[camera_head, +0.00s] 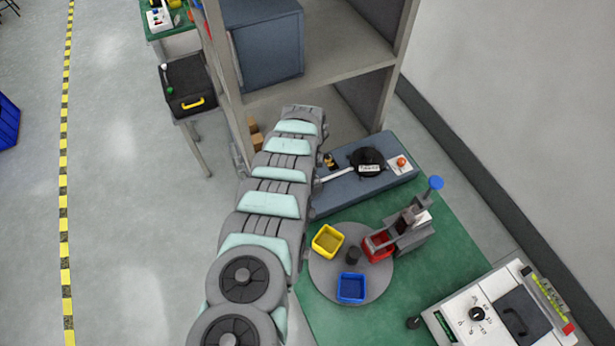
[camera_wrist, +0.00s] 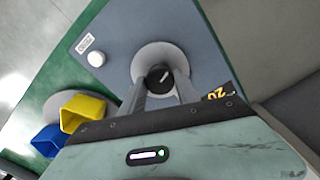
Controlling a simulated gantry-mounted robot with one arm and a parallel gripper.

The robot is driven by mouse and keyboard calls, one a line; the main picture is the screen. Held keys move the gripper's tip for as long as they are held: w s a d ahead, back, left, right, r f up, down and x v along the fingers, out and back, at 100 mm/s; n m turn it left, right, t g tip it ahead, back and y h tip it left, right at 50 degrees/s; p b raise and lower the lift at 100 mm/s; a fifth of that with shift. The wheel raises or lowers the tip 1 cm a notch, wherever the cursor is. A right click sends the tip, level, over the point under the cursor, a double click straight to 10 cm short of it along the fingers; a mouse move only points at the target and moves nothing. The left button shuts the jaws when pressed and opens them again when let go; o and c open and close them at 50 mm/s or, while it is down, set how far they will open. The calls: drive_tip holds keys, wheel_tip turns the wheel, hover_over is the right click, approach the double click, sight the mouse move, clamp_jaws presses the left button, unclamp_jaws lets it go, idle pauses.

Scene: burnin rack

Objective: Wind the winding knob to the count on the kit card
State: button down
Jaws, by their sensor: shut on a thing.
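In the wrist view, the winding knob (camera_wrist: 160,76) is a dark round knob with a white pointer mark on a pale round base (camera_wrist: 145,58). My gripper (camera_wrist: 160,88) has a finger on each side of the knob and is shut on it. There, my arm hides the knob and the fingers.
The knob sits on a blue-grey panel (camera_wrist: 120,25) with a white button (camera_wrist: 96,59). A yellow bin (camera_head: 327,240), blue bin (camera_head: 350,289) and red bin (camera_head: 379,247) stand on a turntable (camera_head: 320,277). A shelf rack (camera_head: 345,45) rises behind the panel.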

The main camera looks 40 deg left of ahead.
idle(0.3)
drive_tip(key=c, duration=0.9)
unclamp_jaws()
wheel_tip(320, 180, up, 11)
drive_tip(key=b, duration=0.1)
idle(0.5)
